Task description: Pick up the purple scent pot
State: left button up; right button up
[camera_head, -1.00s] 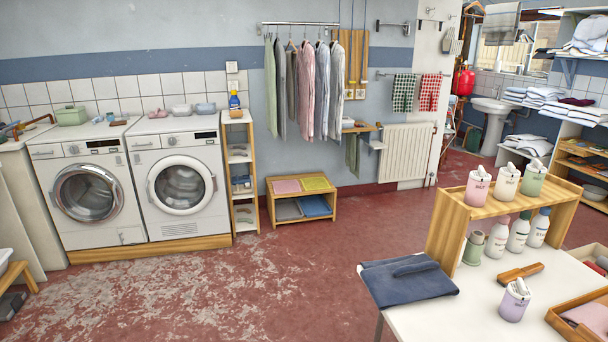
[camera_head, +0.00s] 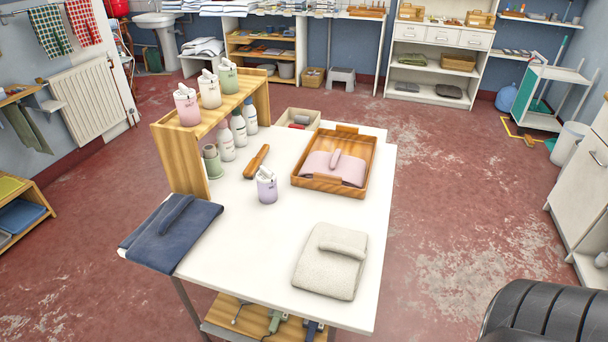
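The purple scent pot (camera_head: 267,188) stands upright on the white table (camera_head: 240,270), near its middle. It is a small pale purple pot with a white top. It stands in front of a wooden-backed brush (camera_head: 257,161) and left of a wooden tray (camera_head: 330,188). Pink (camera_head: 187,106), cream (camera_head: 209,90) and green (camera_head: 228,77) pots of similar shape stand on a wooden rack (camera_head: 172,150) at the table's left. Neither of my grippers is in view.
A folded navy cloth (camera_head: 165,236) lies on the table's front left corner and a folded grey cloth (camera_head: 330,262) at the front right. White bottles (camera_head: 239,131) stand under the rack. A black padded object (camera_head: 540,308) shows at the lower right. Open red floor lies right of the table.

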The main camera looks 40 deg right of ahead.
aim_at(268, 193)
jog(key=i+j+z, duration=0.15)
jog(key=z, duration=0.2)
jog(key=i+j+z, duration=0.1)
jog(key=z, duration=0.25)
jog(key=j+z, duration=0.35)
jog(key=i+j+z, duration=0.2)
jog(key=j+z, duration=0.2)
jog(key=i+j+z, duration=0.2)
jog(key=j, duration=0.2)
jog(key=i+j+z, duration=0.15)
jog(key=i+j, duration=0.15)
